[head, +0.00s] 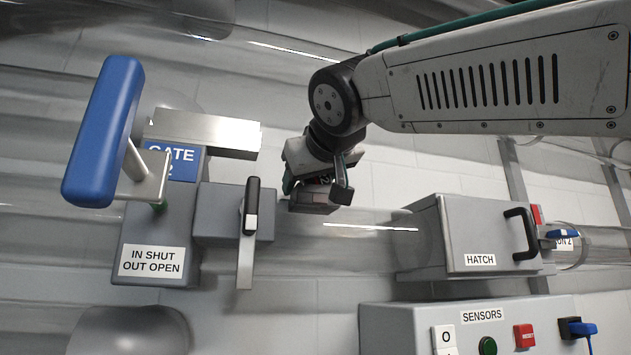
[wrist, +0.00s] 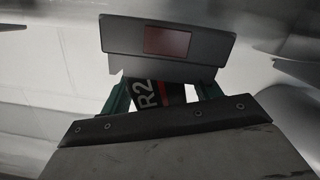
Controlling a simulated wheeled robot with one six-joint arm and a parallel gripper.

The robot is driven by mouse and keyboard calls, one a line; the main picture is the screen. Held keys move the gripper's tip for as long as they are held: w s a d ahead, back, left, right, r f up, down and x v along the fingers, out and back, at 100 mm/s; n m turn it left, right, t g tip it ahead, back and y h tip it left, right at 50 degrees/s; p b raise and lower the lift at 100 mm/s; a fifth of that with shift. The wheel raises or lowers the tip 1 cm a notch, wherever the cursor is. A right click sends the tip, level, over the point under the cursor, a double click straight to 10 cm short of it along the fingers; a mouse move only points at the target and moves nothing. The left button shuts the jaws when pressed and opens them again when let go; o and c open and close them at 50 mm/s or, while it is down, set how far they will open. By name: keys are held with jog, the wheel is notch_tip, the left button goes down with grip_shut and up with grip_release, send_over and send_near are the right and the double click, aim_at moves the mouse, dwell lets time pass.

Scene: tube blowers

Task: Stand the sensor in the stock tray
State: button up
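The sensor is a dark grey block with a dull red window; in the wrist view the sensor (wrist: 120,36) fills the top middle, with a dark part marked "R2" below it. My gripper (wrist: 161,92) has its green fingers on both sides of that dark part and appears shut on it. In the head view the sensor (head: 313,199) hangs under my gripper (head: 318,178), in front of the clear tube and apart from the fixtures. I cannot make out a stock tray in either view.
A gate box (head: 150,232) with a big blue handle (head: 103,132) and a black-handled lever (head: 250,215) stand left of my gripper. A grey hatch box (head: 470,228) stands at right. A SENSORS panel (head: 400,318) with buttons is at the lower right. Clear tubes run across behind.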

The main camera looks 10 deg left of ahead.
jog(key=c, duration=1)
jog(key=shift+o, duration=0.2)
jog(key=shift+r, duration=0.1)
